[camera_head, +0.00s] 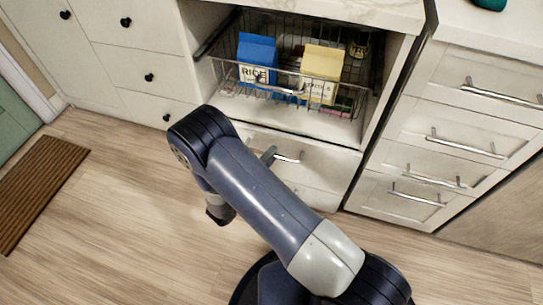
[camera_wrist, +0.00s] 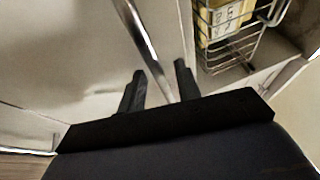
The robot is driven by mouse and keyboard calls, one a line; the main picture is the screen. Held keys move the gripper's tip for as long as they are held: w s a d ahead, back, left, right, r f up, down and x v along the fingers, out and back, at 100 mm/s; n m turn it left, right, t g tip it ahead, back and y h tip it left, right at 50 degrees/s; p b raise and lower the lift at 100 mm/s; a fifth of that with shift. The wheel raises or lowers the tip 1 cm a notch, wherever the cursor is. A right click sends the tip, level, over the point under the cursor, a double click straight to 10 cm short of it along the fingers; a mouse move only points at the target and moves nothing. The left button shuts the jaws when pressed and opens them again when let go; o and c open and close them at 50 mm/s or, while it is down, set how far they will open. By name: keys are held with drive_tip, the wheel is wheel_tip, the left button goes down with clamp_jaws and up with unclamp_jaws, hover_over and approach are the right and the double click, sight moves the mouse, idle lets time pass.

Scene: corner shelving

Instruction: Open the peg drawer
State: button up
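A white drawer (camera_head: 318,160) with a silver bar handle (camera_head: 290,158) sits below the wire basket compartment. It looks closed in the head view. No label shows which drawer is the peg drawer.
Above is an open compartment with a wire basket (camera_head: 226,72) holding a blue rice box (camera_head: 257,55) and a yellow box (camera_head: 322,65). Black-knobbed drawers (camera_head: 140,60) stand left, bar-handled drawers (camera_head: 455,150) right. Wooden floor (camera_head: 110,215) is clear beside a brown mat (camera_head: 40,185).

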drive_tip(key=shift+w+d+r, duration=0.1)
drive_tip(key=shift+w+d, duration=0.2)
clamp_jaws()
idle(0.5)
